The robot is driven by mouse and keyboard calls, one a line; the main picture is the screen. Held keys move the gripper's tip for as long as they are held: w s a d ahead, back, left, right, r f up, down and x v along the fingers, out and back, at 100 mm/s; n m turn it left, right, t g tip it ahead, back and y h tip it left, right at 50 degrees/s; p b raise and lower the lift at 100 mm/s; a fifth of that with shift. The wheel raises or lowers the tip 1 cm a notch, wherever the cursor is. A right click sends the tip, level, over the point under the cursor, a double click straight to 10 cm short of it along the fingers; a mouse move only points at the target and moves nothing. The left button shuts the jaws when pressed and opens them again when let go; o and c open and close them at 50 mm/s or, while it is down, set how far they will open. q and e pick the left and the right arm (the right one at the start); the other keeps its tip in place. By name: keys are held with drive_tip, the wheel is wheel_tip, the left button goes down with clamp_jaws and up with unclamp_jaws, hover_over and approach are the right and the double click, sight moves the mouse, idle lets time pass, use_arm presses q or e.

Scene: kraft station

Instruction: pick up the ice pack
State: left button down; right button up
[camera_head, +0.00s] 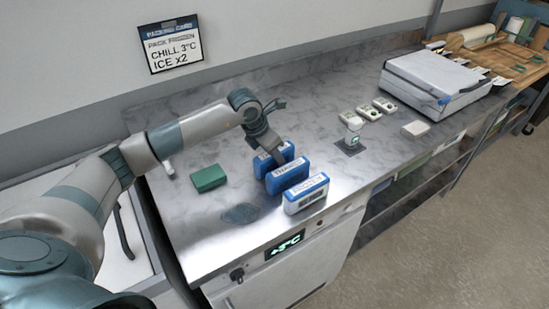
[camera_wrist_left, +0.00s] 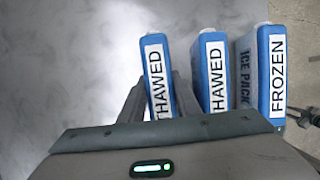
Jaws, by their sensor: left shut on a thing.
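Three blue ice packs with white labels stand on edge in a row on the steel counter. In the wrist view they read THAWED (camera_wrist_left: 158,75), THAWED (camera_wrist_left: 213,75) and FROZEN (camera_wrist_left: 276,80) from left to right. In the head view they are the back pack (camera_head: 264,163), the middle pack (camera_head: 287,176) and the front pack (camera_head: 306,194). My left gripper (camera_head: 276,154) is at the back pack. In the wrist view my left gripper's fingers (camera_wrist_left: 160,98) are shut on the leftmost THAWED pack, one on each side. My right gripper is not in view.
A green block (camera_head: 208,178) lies left of the packs, and a grey-blue flat patch (camera_head: 240,213) is in front. A small white device (camera_head: 352,130), white items and a large white box (camera_head: 435,82) are to the right.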

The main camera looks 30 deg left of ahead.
use_arm(q)
wheel_tip(320, 180, up, 8)
drive_tip(key=b, duration=0.3)
drive_tip(key=shift+w+r, duration=0.1)
drive_tip(key=shift+r+b, duration=0.3)
drive_tip(key=shift+r, duration=0.45)
drive_tip(key=shift+f, duration=0.1)
